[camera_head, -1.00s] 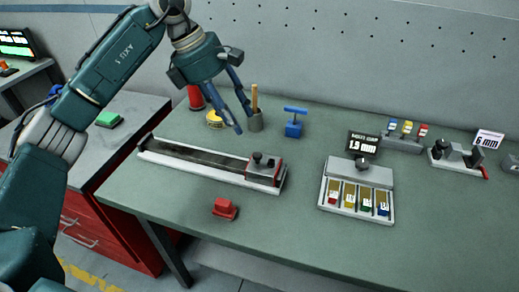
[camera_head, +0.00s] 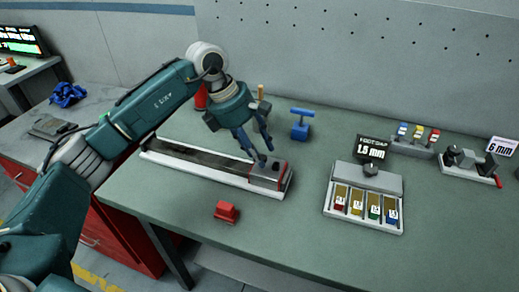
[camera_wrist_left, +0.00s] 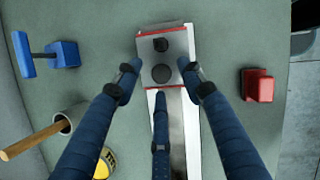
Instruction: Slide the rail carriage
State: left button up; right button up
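The rail carriage is a grey block with red edges (camera_head: 268,182) at the right end of the long rail (camera_head: 195,163) on the green bench. In the left wrist view the carriage (camera_wrist_left: 178,45) shows two dark round knobs on top. My left gripper (camera_head: 261,157) is just above the carriage, pointing down, and partly hides its knobs in the head view. In the left wrist view its three fingers (camera_wrist_left: 160,80) are spread apart around the nearer knob, with nothing held. Contact with the carriage cannot be told. My right gripper is not in view.
A red block (camera_head: 227,212) lies in front of the rail. A blue T-handled tool (camera_head: 301,123) and a cup with a wooden stick (camera_wrist_left: 63,122) stand behind.

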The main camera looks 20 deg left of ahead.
pick_arm(q)
jog(key=shift+d+f, duration=0.2)
jog(key=shift+f, duration=0.25)
grip_shut()
jog(key=shift+a, duration=0.15)
